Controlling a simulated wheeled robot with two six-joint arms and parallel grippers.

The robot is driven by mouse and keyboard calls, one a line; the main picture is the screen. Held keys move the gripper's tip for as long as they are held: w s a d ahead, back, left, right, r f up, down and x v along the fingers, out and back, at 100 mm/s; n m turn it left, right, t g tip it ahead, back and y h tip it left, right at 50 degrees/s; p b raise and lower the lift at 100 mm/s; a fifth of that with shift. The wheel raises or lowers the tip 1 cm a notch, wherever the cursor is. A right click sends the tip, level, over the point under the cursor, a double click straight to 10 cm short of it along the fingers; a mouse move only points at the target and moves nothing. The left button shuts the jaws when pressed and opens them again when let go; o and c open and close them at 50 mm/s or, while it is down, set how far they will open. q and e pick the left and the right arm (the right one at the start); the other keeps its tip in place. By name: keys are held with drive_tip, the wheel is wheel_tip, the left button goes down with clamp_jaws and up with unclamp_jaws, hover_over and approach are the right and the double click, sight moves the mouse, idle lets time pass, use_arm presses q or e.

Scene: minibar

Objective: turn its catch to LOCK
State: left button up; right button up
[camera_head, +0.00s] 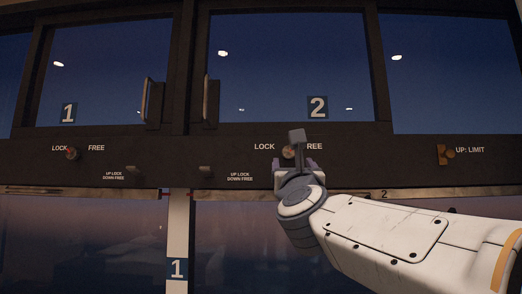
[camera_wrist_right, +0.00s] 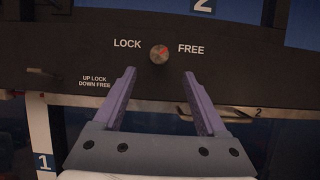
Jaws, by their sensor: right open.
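The catch under window panel 2 is a small round metal knob (camera_head: 289,152) between the words LOCK and FREE, partly hidden by my right arm in the head view. In the right wrist view the knob (camera_wrist_right: 159,54) shows whole, with a red mark slanting up to the right, on the FREE side. My right gripper (camera_head: 294,163) is open, with nothing between its purple fingers. In the wrist view its fingertips (camera_wrist_right: 159,73) stand below and either side of the knob, apart from it. My left gripper is out of view.
A similar knob (camera_head: 72,153) with LOCK and FREE sits under panel 1 at left. Small up-lock levers (camera_head: 206,171) are on the dark rail. An orange-brown catch (camera_head: 446,154) marked UP: LIMIT is at right. A metal handle bar (camera_wrist_right: 215,113) runs below the rail.

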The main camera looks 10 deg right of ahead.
sight(289, 154)
drive_tip(key=p+x, duration=0.2)
drive_tip(key=x, duration=0.4)
drive_tip(key=shift+w+d+r, duration=0.1)
drive_tip(key=shift+w+r, duration=0.1)
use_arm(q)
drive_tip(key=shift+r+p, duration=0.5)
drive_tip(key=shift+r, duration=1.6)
use_arm(e)
drive_tip(key=shift+x, duration=0.8)
drive_tip(key=shift+w+f, duration=0.1)
drive_tip(key=shift+f, duration=0.05)
